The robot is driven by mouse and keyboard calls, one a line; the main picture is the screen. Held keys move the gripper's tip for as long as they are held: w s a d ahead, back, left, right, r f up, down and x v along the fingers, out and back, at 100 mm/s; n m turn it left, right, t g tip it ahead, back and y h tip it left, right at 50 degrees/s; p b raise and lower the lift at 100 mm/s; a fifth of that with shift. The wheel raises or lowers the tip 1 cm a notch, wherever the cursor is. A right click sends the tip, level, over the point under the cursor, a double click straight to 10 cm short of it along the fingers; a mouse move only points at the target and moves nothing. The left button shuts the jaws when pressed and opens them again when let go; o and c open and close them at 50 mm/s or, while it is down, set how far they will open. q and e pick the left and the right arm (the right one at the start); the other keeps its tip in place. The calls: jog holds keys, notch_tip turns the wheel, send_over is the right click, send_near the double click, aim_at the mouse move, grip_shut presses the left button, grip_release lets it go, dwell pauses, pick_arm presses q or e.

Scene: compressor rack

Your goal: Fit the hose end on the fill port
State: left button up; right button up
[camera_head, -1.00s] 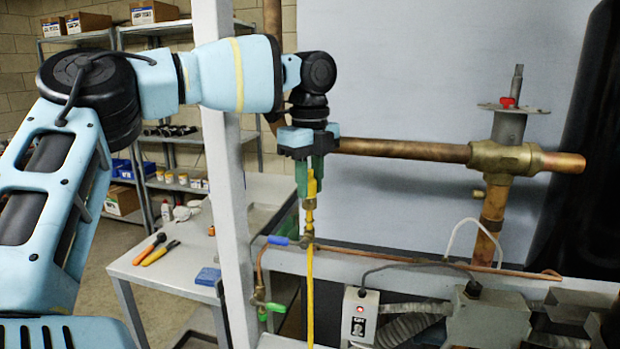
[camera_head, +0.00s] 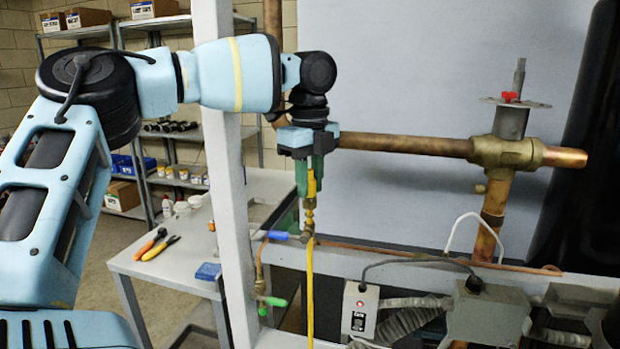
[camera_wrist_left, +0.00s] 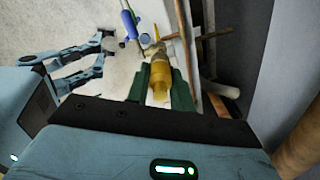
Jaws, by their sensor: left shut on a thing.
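My left gripper (camera_head: 311,180) points straight down, its green fingers shut on the yellow hose end (camera_head: 311,188). The hose end also shows in the left wrist view (camera_wrist_left: 161,76), upright between the fingers. Below it in the head view is brass fitting work at the fill port (camera_head: 307,229), beside a blue valve handle (camera_head: 278,235). The hose end is in line above the port, close to or touching it; I cannot tell whether it is seated. A yellow hose (camera_head: 310,285) hangs down below the port.
A white post (camera_head: 226,140) stands just left of the port. A copper pipe (camera_head: 400,145) runs behind the gripper to a brass valve (camera_head: 508,152). A grey switch box (camera_head: 360,308) sits at the lower right. Pliers (camera_head: 160,247) lie on a side table (camera_head: 185,262).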

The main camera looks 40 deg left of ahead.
pick_arm(q)
jog(key=shift+f, duration=0.65)
pick_arm(e)
jog(key=shift+s+f, duration=0.15)
jog(key=shift+f, duration=0.1)
dwell(0.8)
pick_arm(q)
jog(key=o, duration=1.3)
jog(key=shift+o, duration=0.2)
jog(key=shift+r+p, duration=0.3)
jog(key=shift+r, duration=1.25)
jog(key=shift+r+p, duration=0.45)
jog(key=shift+r, duration=2)
pick_arm(e)
jog(key=w+r, duration=0.2)
jog(key=shift+r+t, duration=0.3)
jog(key=shift+r, duration=0.05)
